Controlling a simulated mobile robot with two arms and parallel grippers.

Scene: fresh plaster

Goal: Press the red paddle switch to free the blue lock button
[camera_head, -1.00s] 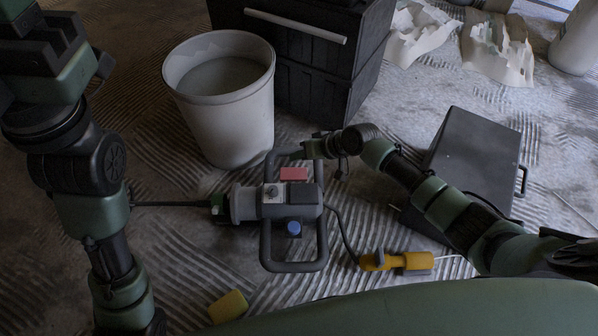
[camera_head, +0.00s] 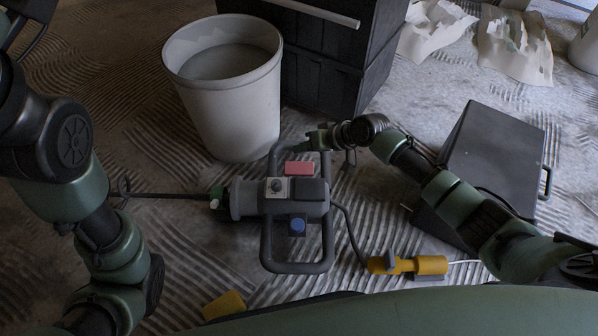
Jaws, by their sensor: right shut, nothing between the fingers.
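A mixer-like power tool (camera_head: 250,199) lies on the floor, with a dark loop handle around its body and a shaft pointing left. The red paddle switch (camera_head: 299,168) is on its far side, near the far bar of the handle. The blue lock button (camera_head: 297,226) is on its near side. My right gripper (camera_head: 304,146) is shut and empty at the far end of the handle, just beyond the red paddle. I cannot tell whether it touches the handle. My left arm is at the left edge; its gripper is out of view.
A white bucket (camera_head: 232,120) stands behind the tool, beside dark stacked boxes (camera_head: 335,75). A dark slanted case (camera_head: 495,150) is at right. A yellow cable connector (camera_head: 430,265) lies right of the tool, a yellow block (camera_head: 224,305) at the near edge. Torn white bags lie at the back.

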